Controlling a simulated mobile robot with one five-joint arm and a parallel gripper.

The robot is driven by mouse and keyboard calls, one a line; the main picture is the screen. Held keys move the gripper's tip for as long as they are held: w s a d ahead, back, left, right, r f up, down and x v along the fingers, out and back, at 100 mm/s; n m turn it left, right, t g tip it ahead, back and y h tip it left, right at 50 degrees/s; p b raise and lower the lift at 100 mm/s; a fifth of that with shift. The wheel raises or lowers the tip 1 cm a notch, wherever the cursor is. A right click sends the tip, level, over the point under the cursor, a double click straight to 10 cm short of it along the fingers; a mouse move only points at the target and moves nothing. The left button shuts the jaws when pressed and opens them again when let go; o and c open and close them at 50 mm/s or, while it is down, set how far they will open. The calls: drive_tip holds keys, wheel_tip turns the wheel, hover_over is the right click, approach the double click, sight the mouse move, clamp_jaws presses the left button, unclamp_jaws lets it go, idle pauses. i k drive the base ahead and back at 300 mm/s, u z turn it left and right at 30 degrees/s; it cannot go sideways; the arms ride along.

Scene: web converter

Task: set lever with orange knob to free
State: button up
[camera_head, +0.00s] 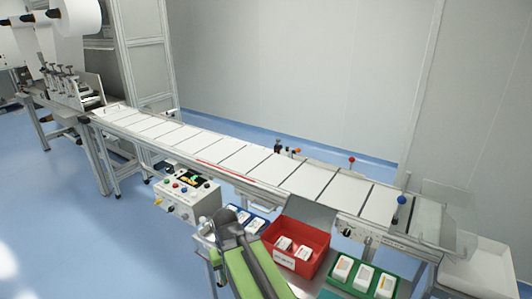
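A small orange knob (297,151) shows at the far edge of the conveyor, near its middle, beside a small dark fitting (278,147). It is too small to tell how its lever is set, and I see no readable label there. My green and dark grey arm rises at the bottom, left of the red bin. My gripper cannot be made out in this view. The orange knob is across the conveyor from my arm, well apart from it.
The long conveyor (240,159) lies between my arm and the knob. Upright red (351,159) and blue (401,200) knobs stand farther right. A red bin (305,238), a green tray (348,288) and a control box (187,194) stand on the near side.

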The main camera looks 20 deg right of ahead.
sight(298, 151)
drive_tip(key=z, duration=0.1)
drive_tip(key=i, duration=1.65)
drive_tip(key=u, duration=0.05)
